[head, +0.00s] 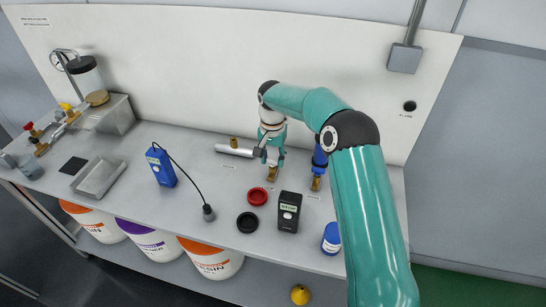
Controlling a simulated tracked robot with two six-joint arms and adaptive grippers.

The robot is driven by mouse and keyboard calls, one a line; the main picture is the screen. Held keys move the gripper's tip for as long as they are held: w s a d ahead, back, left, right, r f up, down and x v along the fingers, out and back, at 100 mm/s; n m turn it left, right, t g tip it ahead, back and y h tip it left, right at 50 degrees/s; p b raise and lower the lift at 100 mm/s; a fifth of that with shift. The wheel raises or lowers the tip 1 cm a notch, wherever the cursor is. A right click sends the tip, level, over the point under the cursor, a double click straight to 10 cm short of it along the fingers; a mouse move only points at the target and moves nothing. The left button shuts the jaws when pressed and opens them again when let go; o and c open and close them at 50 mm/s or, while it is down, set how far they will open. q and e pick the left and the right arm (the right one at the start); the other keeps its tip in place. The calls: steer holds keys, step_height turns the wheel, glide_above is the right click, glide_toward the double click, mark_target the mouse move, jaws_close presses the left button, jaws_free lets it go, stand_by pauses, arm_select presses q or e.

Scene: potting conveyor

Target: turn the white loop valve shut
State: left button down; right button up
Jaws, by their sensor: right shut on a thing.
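My right arm comes in from the lower right and reaches over the bench to its back row. My right gripper (271,162) points down and is shut on a valve that stands on the bench. Only the brass foot of this valve (272,174) shows clearly below the fingers. Its handle is hidden by the gripper, so I cannot see its loop or how far it is turned. I take it to be the white loop valve. My left gripper is not in view.
A blue-handled valve (319,160) stands close to the right, partly behind my arm. A silver cylinder (235,150) lies to the left. A red ring (257,195), a black ring (247,222) and a dark meter (289,211) are in front. A blue meter (161,167) stands further left.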

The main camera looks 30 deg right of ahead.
mark_target(272, 159)
steer(key=shift+w+r+n, duration=0.15)
steer(key=shift+w+n, duration=0.05)
steer(key=shift+n, duration=0.3)
steer(key=o, duration=1)
steer(key=shift+o, duration=0.7)
steer(key=shift+s, duration=0.1)
step_height(272, 159, up, 12)
steer(key=shift+d+f, duration=0.1)
steer(key=shift+f, duration=0.1)
